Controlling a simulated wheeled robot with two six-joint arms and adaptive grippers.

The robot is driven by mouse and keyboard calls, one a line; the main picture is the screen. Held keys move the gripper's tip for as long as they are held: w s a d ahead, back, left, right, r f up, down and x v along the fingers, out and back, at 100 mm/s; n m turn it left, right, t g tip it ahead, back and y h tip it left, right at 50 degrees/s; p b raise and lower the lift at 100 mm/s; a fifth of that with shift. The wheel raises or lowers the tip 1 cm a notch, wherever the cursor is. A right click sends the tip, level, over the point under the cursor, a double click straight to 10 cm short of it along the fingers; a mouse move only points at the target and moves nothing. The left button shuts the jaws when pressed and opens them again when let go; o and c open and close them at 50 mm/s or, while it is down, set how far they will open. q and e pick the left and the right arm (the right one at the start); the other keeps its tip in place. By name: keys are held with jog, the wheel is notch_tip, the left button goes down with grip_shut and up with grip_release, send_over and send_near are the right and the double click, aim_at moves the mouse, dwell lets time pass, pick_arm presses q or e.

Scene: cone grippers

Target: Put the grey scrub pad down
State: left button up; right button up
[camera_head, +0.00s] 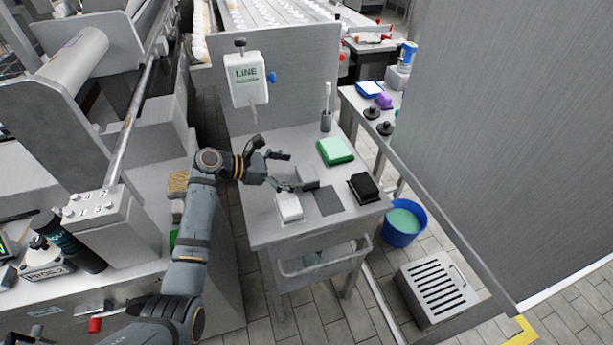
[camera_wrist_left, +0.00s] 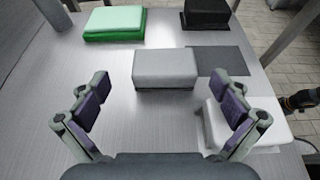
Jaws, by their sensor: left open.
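The grey scrub pad (camera_wrist_left: 165,66) is a grey block on the metal table top, ahead of my left fingers in the left wrist view. It is beside the dark grey flat mat (camera_wrist_left: 222,62) and covers a little of its near edge from this angle; I cannot tell whether it rests on it. In the head view the pad (camera_head: 308,172) is partly hidden by my left gripper (camera_head: 288,172). That gripper is open and empty, its two fingers (camera_wrist_left: 163,110) apart with bare table between them.
A white block (camera_wrist_left: 255,118) lies close to the right finger. A green pad (camera_head: 335,150), a black block (camera_head: 364,187) and a cup with a brush (camera_head: 326,120) stand farther off. An upright panel with a white LINE box (camera_head: 247,78) rises behind. A blue bucket (camera_head: 404,222) stands beside the table.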

aim_at(305, 172)
pick_arm(q)
jog(key=x, duration=0.4)
jog(key=shift+s+d, duration=0.15)
jog(key=shift+d, duration=0.2)
jog(key=shift+a, duration=0.1)
jog(key=c, duration=1)
